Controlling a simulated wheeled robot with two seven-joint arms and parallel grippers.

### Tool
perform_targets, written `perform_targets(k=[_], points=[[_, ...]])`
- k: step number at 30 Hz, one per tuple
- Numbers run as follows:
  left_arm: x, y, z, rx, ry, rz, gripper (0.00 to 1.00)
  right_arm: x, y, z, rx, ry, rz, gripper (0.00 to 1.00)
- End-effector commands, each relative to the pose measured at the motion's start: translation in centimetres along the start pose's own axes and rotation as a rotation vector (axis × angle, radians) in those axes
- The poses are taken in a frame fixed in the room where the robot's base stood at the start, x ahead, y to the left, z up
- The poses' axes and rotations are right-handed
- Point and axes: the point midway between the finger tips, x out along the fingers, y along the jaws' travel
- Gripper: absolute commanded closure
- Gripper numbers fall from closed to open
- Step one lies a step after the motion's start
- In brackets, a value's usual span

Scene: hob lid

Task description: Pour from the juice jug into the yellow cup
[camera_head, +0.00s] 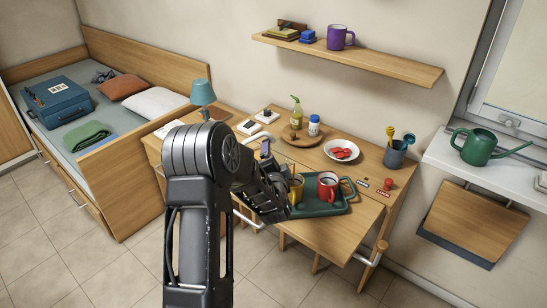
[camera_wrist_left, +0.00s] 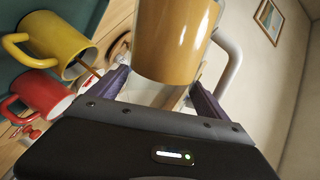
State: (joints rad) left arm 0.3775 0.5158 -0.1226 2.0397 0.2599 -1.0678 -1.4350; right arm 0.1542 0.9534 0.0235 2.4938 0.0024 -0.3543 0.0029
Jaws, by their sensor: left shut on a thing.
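My left gripper (camera_wrist_left: 160,90) is shut on the juice jug (camera_wrist_left: 174,42), whose amber body shows between the fingers in the left wrist view. A pale, curved handle (camera_wrist_left: 232,62) shows beside it. The yellow cup (camera_wrist_left: 52,40) lies to the left of the jug in that view, apart from it. A thin brown strip shows at the cup's mouth; I cannot tell whether it is juice or a stick. In the head view the yellow cup (camera_head: 297,188) stands on the green tray, next to my left gripper (camera_head: 272,190). My arm mostly hides the jug there. My right gripper is out of view.
A red cup (camera_head: 327,187) stands right of the yellow cup on the green tray (camera_head: 335,207). Behind are a plate with red pieces (camera_head: 341,150), a wooden board with bottles (camera_head: 298,138) and a utensil pot (camera_head: 396,153).

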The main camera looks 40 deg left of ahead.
Motion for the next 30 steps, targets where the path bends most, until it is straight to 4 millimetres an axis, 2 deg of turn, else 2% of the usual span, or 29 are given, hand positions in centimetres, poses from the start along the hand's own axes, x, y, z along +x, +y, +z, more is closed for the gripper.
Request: perform_targets(k=[30], points=[[-0.1, -0.8, -1.2, 0.134, -0.018, -0.007, 0.85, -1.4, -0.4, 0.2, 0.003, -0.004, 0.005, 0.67]])
